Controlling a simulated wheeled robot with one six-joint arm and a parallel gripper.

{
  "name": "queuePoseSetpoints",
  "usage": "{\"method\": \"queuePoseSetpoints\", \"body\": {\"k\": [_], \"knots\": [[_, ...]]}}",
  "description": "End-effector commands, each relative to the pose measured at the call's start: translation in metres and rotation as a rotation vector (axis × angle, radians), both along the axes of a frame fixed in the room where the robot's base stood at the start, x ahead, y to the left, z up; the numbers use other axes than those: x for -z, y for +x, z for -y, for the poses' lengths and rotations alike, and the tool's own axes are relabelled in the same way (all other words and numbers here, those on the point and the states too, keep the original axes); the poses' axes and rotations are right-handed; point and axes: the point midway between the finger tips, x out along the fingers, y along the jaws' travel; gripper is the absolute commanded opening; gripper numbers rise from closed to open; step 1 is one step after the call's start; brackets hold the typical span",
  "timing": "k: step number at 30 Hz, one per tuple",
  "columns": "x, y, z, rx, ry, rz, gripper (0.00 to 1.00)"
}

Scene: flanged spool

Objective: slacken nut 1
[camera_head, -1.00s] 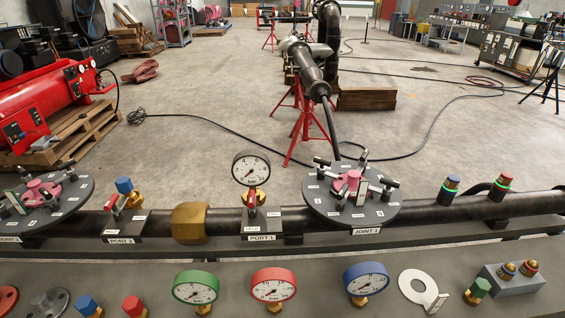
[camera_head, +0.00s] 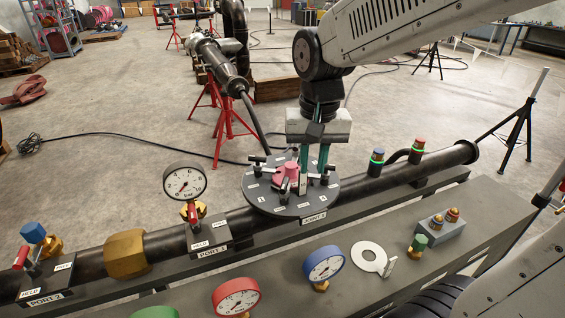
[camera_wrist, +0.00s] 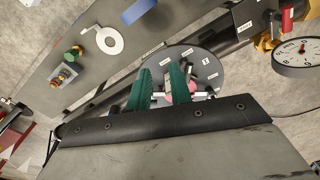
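In the wrist view my gripper (camera_wrist: 158,84) also shows spread fingers over the plate (camera_wrist: 205,62). A pale handle shows near the fingertips; contact with it cannot be told. The fingers hide part of the nuts.
A pressure gauge (camera_head: 185,183) and a red-handled valve at PORT 1 stand left of the plate. Two lit buttons (camera_head: 377,160) stand to its right. Red and blue gauges (camera_head: 325,263) and a white ring (camera_head: 369,257) are on the front bench.

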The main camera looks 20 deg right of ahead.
Motion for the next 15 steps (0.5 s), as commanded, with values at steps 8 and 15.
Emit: {"method": "queuePoseSetpoints", "body": {"k": [8,15], "knots": [[0.054,0.085,-0.013,0.192,0.004,-0.041,0.21],[0.077,0.105,-0.015,0.247,0.005,-0.048,0.21]]}}
